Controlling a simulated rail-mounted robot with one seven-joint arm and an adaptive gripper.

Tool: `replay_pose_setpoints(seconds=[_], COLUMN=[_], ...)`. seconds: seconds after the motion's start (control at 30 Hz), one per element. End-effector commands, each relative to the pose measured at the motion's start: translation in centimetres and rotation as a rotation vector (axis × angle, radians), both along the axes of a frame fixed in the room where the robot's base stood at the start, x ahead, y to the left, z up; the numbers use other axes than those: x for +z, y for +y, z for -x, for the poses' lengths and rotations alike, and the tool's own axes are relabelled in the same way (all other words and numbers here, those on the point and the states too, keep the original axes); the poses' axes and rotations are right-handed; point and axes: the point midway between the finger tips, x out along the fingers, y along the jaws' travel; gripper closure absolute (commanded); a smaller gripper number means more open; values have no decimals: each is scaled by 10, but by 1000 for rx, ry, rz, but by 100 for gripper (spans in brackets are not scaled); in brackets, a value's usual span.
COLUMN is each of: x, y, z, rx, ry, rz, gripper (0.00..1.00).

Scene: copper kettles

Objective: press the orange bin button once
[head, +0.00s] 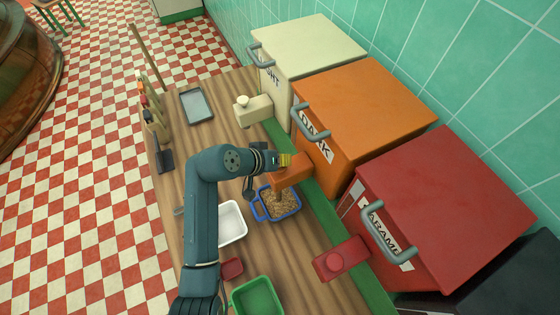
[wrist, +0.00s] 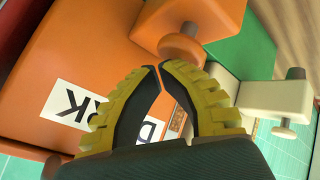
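The orange bin (head: 375,105) carries a "DARK" label and a grey handle. Its orange dispenser block (head: 291,176) juts out from its front over the counter. In the wrist view the orange button (wrist: 182,47) is a round knob on that block, just past my fingertips. My gripper (head: 287,160) is at the block, and it hides the button in the head view. In the wrist view my yellow-and-black fingers (wrist: 158,68) have their tips together, with nothing held. I cannot tell whether the tips touch the button.
A blue container (head: 262,211) with brown grains stands below the orange block. The cream bin (head: 310,45) and red bin (head: 450,200) flank the orange one, with a cream dispenser (head: 254,112) and red dispenser (head: 341,260). A white tray (head: 232,224) and green tray (head: 258,298) are nearby.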

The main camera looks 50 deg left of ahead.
Motion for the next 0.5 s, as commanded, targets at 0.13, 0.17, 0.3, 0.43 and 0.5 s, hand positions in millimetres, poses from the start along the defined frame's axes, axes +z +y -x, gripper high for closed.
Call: replay_pose_setpoints(seconds=[0.13,0.17,0.3,0.43,0.5], x=[11,12,11,11,14], y=[0,0,0,0,0], z=[0,0,0,0,0], rx=[1,1,0,1,1], ry=[-1,-1,-2,-2,-2], rz=[0,0,-2,-2,-2], gripper=[100,100,100,100,100])
